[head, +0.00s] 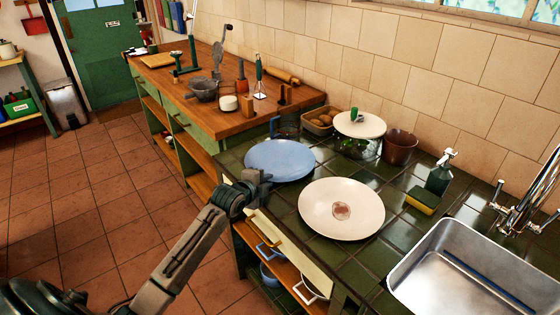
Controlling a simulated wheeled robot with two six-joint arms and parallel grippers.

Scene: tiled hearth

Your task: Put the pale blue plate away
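The pale blue plate (280,159) is level at the far left end of the dark green tiled counter (357,250), beside the wooden worktop. I cannot tell whether it rests on the tiles or is slightly above them. My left gripper (259,179) is at the plate's near left rim, its arm reaching in from the lower left. Its fingertips overlap the rim in the picture, and their gap is too small to make out. My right gripper is not in view.
A cream plate (341,208) lies just right of the blue one. Behind stand a glass jar with a cream lid (360,125), a brown pot (399,148) and a bread basket (318,122). A sink (462,270) is at right. Open shelves (272,262) below hold dishes.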

